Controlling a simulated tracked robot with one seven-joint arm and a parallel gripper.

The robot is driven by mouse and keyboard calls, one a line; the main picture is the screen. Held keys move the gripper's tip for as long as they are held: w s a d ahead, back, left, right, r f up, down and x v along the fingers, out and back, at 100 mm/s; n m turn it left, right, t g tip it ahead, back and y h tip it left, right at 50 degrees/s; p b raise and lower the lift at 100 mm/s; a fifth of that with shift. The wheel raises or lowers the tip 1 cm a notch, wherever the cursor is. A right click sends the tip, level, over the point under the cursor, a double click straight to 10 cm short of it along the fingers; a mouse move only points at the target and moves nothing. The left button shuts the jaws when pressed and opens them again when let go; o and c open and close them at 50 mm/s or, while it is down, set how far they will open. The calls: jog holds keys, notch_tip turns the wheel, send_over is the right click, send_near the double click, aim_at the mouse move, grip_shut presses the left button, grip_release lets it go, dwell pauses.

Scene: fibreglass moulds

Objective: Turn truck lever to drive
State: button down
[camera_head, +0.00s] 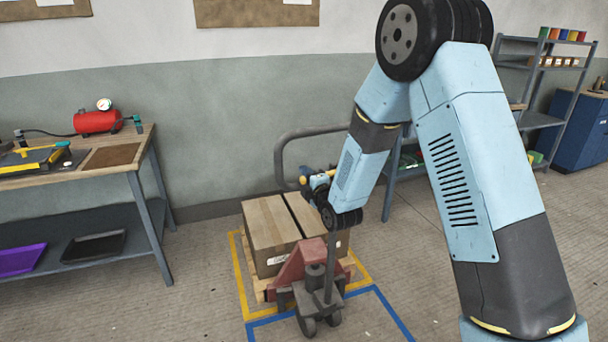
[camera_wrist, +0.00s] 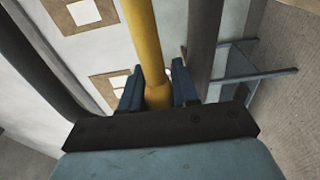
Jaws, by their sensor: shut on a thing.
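The pallet truck stands on the floor in the head view, with a red body (camera_head: 295,262), dark wheels and a grey looped handle (camera_head: 283,165). A yellow lever (camera_wrist: 145,35) runs through the wrist view, and a small yellow end of it (camera_head: 303,180) shows in the head view beside the handle. My gripper (camera_wrist: 157,85) has its two blue fingers on either side of the lever, shut on it. In the head view my gripper (camera_head: 318,179) is at the handle above the box, partly hidden by my wrist. I cannot tell the lever's setting.
A workbench (camera_head: 142,150) with a red tank (camera_head: 97,121) stands at left. A shelf rack (camera_head: 541,121) stands at right.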

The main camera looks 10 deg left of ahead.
jog(key=c, duration=0.9)
grip_release()
jog(key=shift+s, duration=0.15)
jog(key=shift+f, duration=0.1)
jog(key=shift+d, duration=0.1)
